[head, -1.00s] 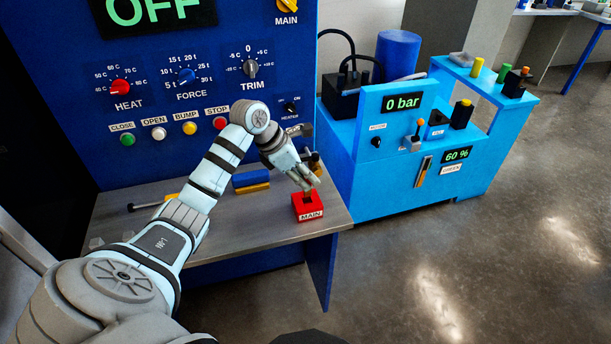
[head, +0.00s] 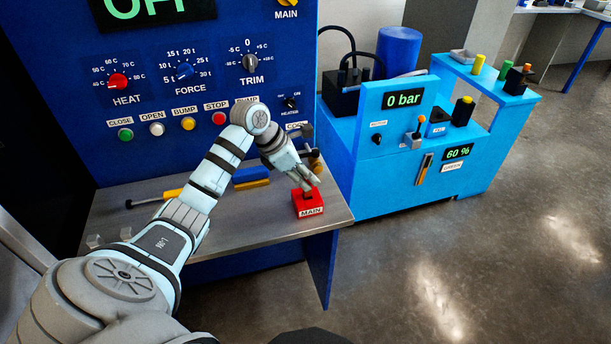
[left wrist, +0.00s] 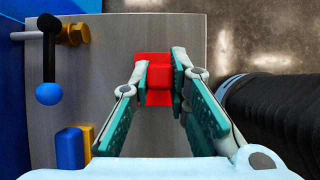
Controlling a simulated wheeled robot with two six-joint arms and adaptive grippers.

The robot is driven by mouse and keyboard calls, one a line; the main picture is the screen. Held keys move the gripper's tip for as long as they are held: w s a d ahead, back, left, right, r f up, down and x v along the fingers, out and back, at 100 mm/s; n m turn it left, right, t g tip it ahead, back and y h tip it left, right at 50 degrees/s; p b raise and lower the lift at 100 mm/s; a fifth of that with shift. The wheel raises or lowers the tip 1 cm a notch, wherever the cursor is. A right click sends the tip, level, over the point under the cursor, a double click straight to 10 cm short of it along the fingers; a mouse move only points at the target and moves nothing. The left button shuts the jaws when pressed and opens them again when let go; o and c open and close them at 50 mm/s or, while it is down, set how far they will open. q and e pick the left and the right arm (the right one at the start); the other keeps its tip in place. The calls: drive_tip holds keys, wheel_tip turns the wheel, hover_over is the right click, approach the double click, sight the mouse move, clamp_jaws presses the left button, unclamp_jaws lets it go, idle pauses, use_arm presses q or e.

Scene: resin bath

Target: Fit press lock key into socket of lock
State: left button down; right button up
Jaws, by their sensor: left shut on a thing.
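The lock is a red block labelled MAIN (head: 309,206) near the right front corner of the grey bench. My left gripper (head: 308,187) is directly over its top. In the left wrist view, my left gripper (left wrist: 160,84) is shut on a small red piece, the press lock key (left wrist: 160,76). The lock's red body (left wrist: 153,60) shows behind and around it. The fingers cover the socket, so I cannot tell whether the key is in it or just above it. My right gripper is not in view.
A lever with a blue ball (left wrist: 49,94) stands near the panel. A light-blue cabinet (head: 400,190) stands to the right. The bench's right edge is close.

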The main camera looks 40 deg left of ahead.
use_arm(q)
drive_tip(key=shift+f+b, duration=0.95)
drive_tip(key=shift+f, duration=0.35)
drive_tip(key=c, duration=1.5)
unclamp_jaws()
drive_tip(key=shift+o, duration=0.2)
drive_tip(key=v, duration=1.2)
wheel_tip(320, 180, up, 12)
drive_tip(key=p, duration=1.1)
